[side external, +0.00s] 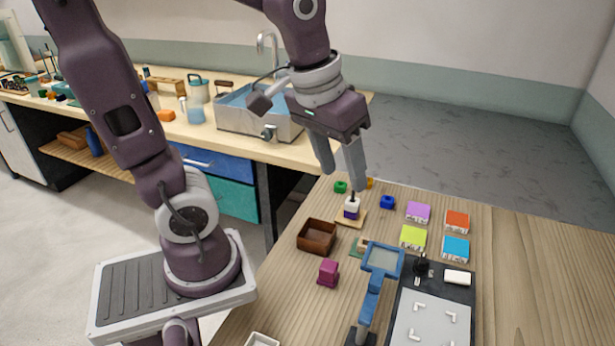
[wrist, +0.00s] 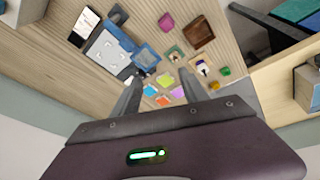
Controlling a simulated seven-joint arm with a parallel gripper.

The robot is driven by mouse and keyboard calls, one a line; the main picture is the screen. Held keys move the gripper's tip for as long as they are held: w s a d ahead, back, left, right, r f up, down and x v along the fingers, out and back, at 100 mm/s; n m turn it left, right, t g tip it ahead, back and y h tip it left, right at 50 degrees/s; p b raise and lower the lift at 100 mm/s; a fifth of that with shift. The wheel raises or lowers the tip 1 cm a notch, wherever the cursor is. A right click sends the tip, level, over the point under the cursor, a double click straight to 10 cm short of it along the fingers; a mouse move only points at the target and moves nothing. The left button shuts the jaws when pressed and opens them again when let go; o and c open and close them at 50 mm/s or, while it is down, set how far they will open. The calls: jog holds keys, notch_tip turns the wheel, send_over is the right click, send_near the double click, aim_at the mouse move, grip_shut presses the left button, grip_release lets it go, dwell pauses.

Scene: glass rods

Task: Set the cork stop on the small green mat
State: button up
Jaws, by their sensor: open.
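The small green mat (side external: 354,250) lies mid-table in the side view, partly hidden behind the blue-framed magnifier. A small tan block that looks like the cork stop (side external: 362,243) appears to rest on it; the magnifier hides part of it. In the wrist view the mat with the tan piece (wrist: 174,53) is small, beyond my fingers. My gripper (side external: 344,180) is open, with nothing seen between its fingers, above the table's far part. In the wrist view its fingers (wrist: 159,77) are spread wide.
A wooden base with a dark post and white and purple rings (side external: 352,208) stands near below my fingers. A brown tray (side external: 317,236), magenta block (side external: 328,272), blue magnifier (side external: 382,262) and several coloured blocks (side external: 413,237) surround the mat. The table's right is clear.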

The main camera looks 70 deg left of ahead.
jog(key=s+d+r+m+t, duration=0.1)
jog(key=s+m+t, duration=0.1)
jog(key=s, duration=0.6)
jog(key=shift+s+d+r+m, duration=0.3)
jog(key=shift+d+m, duration=0.1)
jog(key=shift+m, duration=0.3)
